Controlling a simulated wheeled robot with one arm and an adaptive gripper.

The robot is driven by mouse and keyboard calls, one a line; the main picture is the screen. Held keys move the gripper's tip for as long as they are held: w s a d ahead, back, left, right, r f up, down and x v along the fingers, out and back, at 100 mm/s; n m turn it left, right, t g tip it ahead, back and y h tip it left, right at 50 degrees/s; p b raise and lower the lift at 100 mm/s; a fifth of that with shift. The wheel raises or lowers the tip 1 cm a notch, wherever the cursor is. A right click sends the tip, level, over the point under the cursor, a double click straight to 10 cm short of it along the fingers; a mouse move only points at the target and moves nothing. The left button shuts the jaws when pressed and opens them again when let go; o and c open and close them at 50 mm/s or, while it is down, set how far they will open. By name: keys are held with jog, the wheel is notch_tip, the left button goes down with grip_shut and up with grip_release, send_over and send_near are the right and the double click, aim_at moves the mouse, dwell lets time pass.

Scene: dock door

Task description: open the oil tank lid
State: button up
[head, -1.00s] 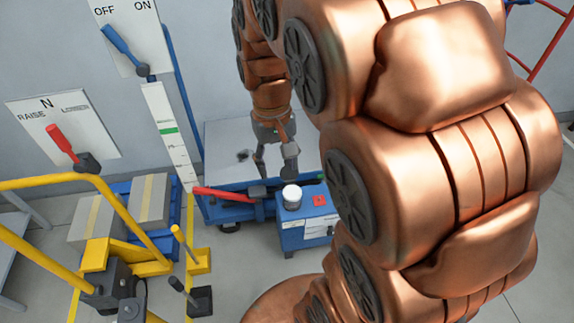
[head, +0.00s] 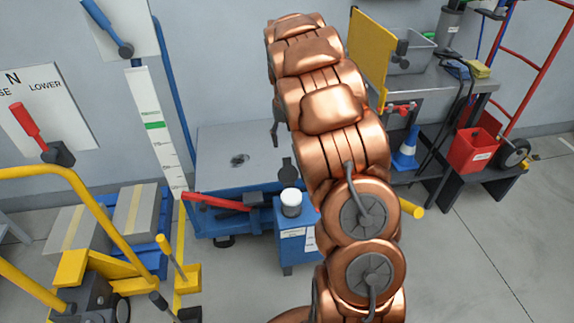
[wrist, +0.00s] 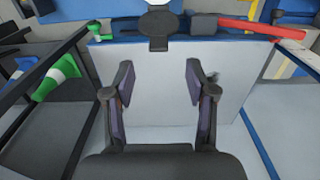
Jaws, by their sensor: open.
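A blue tank (head: 296,243) stands on the floor at the front right of the lift table. A white round cap or neck (head: 291,203) with a dark ring is on its top. Just behind it is a dark round flap (head: 287,168); I cannot tell whether this is the lid standing open. In the wrist view the dark flap (wrist: 158,28) with its tab is at the top middle, in front of a white edge. My gripper (wrist: 159,72) is open and empty over the grey table top, apart from the flap. In the head view my arm mostly hides it.
The lift table (head: 225,142) has a red lever (head: 218,202) at its front edge. Yellow rails and boxes (head: 134,212) stand at the left. A bench with a red bin (head: 476,148) and a blue cone (head: 406,148) is at the right. The right floor is clear.

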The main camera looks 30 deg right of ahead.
aim_at(287, 158)
jog(key=shift+w+d+f, duration=0.35)
jog(key=shift+f, duration=0.25)
jog(key=shift+f+b, duration=0.4)
jog(key=shift+f, duration=3.4)
jog(key=shift+c, duration=0.3)
grip_shut()
